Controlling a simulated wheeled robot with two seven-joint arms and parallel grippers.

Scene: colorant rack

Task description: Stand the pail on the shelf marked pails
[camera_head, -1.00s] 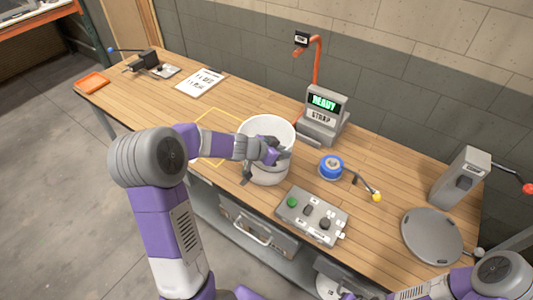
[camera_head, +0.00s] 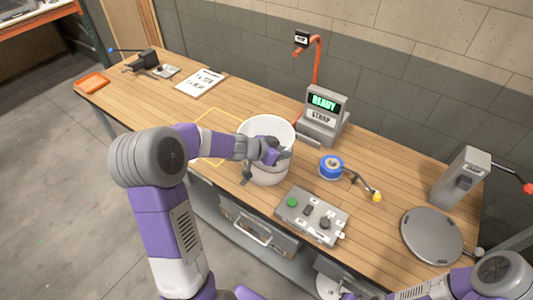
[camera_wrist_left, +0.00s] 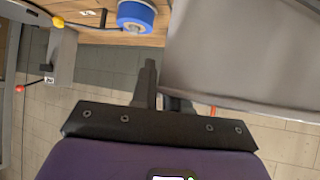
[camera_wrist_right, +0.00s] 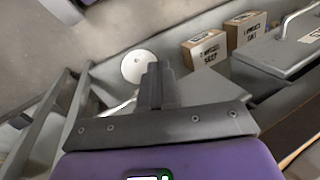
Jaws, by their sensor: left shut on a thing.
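The white pail (camera_head: 262,128) is open-topped and upright at the front of the wooden bench (camera_head: 160,110), just right of a yellow outlined square. Its pale wall (camera_wrist_left: 240,60) fills the upper right of the left wrist view. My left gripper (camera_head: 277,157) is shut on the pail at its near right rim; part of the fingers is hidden. My right gripper (camera_wrist_right: 154,85) is low beside the bench front, its fingers together with nothing between them. I see no shelf marked pails.
Right of the pail stand a READY display machine (camera_head: 322,115), a blue reel (camera_head: 330,166), a button box (camera_head: 312,215) and a round grey plate (camera_head: 432,236). In the right wrist view are labelled boxes (camera_wrist_right: 205,49) and a white disc (camera_wrist_right: 140,67) below.

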